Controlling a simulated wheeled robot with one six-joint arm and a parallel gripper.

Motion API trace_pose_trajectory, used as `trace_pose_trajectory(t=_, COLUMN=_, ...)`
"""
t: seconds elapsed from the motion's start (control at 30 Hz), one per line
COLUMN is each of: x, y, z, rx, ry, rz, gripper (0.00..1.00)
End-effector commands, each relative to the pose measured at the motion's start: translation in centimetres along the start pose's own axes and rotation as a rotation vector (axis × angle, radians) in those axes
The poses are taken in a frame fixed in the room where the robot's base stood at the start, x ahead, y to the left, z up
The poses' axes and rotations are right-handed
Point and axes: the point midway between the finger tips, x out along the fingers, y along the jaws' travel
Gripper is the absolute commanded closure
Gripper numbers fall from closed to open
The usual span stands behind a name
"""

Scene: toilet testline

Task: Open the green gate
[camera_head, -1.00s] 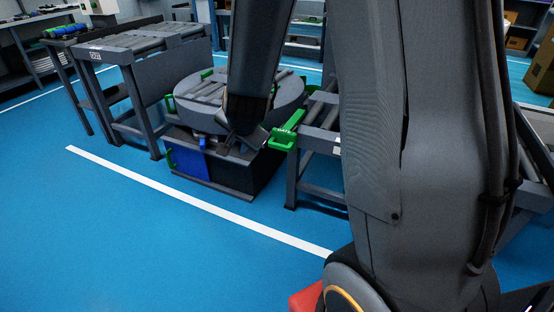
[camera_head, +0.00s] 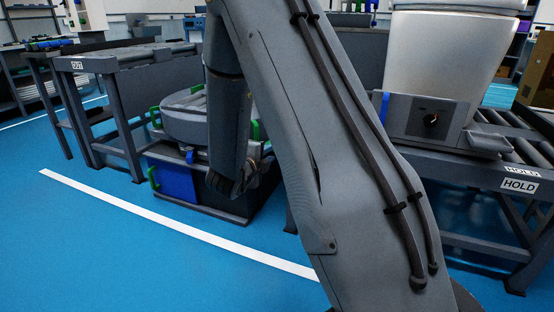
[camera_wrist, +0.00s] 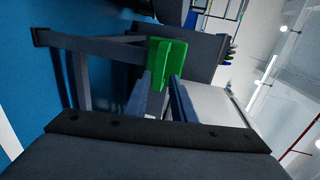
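A green block-shaped part (camera_wrist: 168,62), which looks like part of the green gate, fills the upper middle of the wrist view. My gripper (camera_wrist: 162,76) points at it with its two long fingers apart. The fingertips overlap the green part in the picture; I cannot tell whether they touch it. In the head view a bit of green (camera_head: 255,130) shows beside my arm at the turntable's right side. The rest of the gate and my fingers are hidden there behind my arm.
The round turntable (camera_head: 185,118) has other green parts on it. An OUT conveyor (camera_head: 125,60) stands at left. At right a white toilet (camera_head: 445,55) sits above a grey box with a knob (camera_head: 430,120), on the HOLD conveyor (camera_head: 470,170). Blue floor (camera_head: 90,250) is clear in front.

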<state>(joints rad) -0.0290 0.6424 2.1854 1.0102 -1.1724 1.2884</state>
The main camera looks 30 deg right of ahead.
Motion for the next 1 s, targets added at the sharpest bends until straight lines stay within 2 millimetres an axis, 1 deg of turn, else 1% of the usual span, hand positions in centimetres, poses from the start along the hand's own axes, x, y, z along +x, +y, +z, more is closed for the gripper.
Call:
trace_pose_trajectory(t=0.03, x=0.3, y=0.2, z=-0.1, rx=0.009, ry=0.008, rz=-0.006, gripper=0.77)
trace_pose_trajectory(t=0.17, x=1.5, y=0.2, z=-0.1, rx=0.015, ry=0.013, rz=-0.012, gripper=0.77)
trace_pose_trajectory(t=0.4, x=5.2, y=0.3, z=-0.3, rx=0.014, ry=0.014, rz=-0.01, gripper=0.77)
trace_pose_trajectory(t=0.5, x=6.5, y=0.3, z=-0.2, rx=0.012, ry=0.012, rz=-0.009, gripper=0.77)
trace_pose_trajectory(t=0.6, x=7.4, y=0.2, z=-0.2, rx=0.012, ry=0.012, rz=-0.01, gripper=0.77)
trace_pose_trajectory(t=0.73, x=7.9, y=0.1, z=-0.2, rx=0.011, ry=0.011, rz=-0.009, gripper=0.77)
trace_pose_trajectory(t=0.97, x=8.0, y=0.1, z=-0.2, rx=0.011, ry=0.01, rz=-0.009, gripper=0.77)
trace_pose_trajectory(t=1.0, x=8.0, y=0.1, z=-0.2, rx=0.011, ry=0.01, rz=-0.009, gripper=0.8)
